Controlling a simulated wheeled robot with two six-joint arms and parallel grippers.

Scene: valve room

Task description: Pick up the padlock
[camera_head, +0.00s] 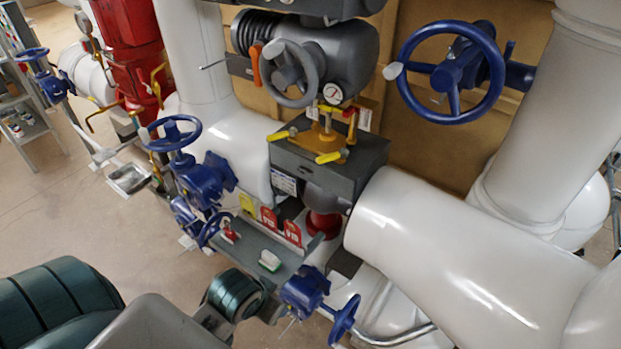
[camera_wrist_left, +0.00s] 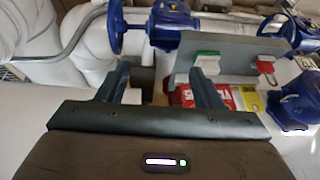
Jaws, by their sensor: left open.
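My right gripper is not in view.
A white and green object (camera_head: 270,260) lies on the same shelf. Red tags (camera_head: 292,232) and a yellow tag (camera_head: 247,203) stand behind it. A blue valve (camera_head: 306,290) is right of my left wrist; another (camera_head: 205,185) stands behind the padlock. Thick white pipes (camera_head: 440,240) fill the right side.

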